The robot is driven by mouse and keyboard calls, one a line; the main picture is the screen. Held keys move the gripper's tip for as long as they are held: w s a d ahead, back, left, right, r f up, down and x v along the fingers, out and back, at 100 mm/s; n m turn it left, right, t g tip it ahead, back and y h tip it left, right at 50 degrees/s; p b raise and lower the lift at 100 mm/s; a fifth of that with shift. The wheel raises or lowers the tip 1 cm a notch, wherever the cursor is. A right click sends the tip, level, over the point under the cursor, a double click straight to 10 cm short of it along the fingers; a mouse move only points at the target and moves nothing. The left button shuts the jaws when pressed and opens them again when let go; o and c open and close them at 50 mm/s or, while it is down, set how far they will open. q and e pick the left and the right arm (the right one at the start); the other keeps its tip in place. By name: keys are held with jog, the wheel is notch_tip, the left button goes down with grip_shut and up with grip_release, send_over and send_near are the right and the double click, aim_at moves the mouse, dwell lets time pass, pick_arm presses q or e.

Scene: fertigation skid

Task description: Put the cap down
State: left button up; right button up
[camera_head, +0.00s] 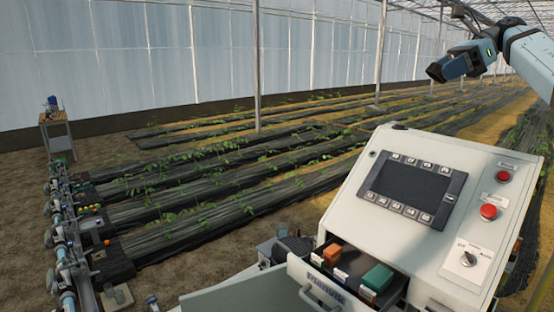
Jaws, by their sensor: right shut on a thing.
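My right gripper (446,68) is at the upper right, on the arm that comes in from the right edge. It is raised well above the white control panel and apart from it. It is shut on a small dark thing at its tip, which appears to be the cap (436,71); the fingers and the cap are hard to tell apart at this size. My left gripper is not in view.
The white control cabinet (340,215) has a dark screen, two red buttons and a switch. Its open drawer (335,290) holds orange and green boxes. A pipe row (58,225) runs at left, near a small table (57,118). Plant beds lie behind.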

jog(key=s+d, duration=0.1)
jog(key=d, duration=0.4)
jog(key=w+a+f+m+t, duration=0.1)
jog(key=w+a+f, duration=0.2)
jog(key=a+f, duration=0.55)
jog(key=w+a+f+m+t, duration=0.2)
jog(key=w+a+f, duration=0.1)
jog(key=a+f, duration=0.5)
jog(key=s+a+f+m+t+h, duration=0.3)
jog(key=s+a+f+m+t, duration=0.25)
jog(key=a+f, duration=0.5)
jog(key=s+d+f+m+t+h, duration=0.1)
jog(key=s+f+m+h, duration=0.3)
jog(key=s+f, duration=0.85)
jog(key=s+d+f+m+t+h, duration=0.15)
jog(key=s+f+m+h, duration=0.3)
jog(key=s+f, duration=0.8)
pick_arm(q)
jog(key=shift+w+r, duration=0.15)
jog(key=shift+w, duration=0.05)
pick_arm(e)
jog(key=s+d+r, duration=0.2)
jog(key=s+d, duration=0.1)
jog(key=d, duration=0.2)
jog(key=shift+s+d+r, duration=0.15)
jog(key=shift+d, duration=0.15)
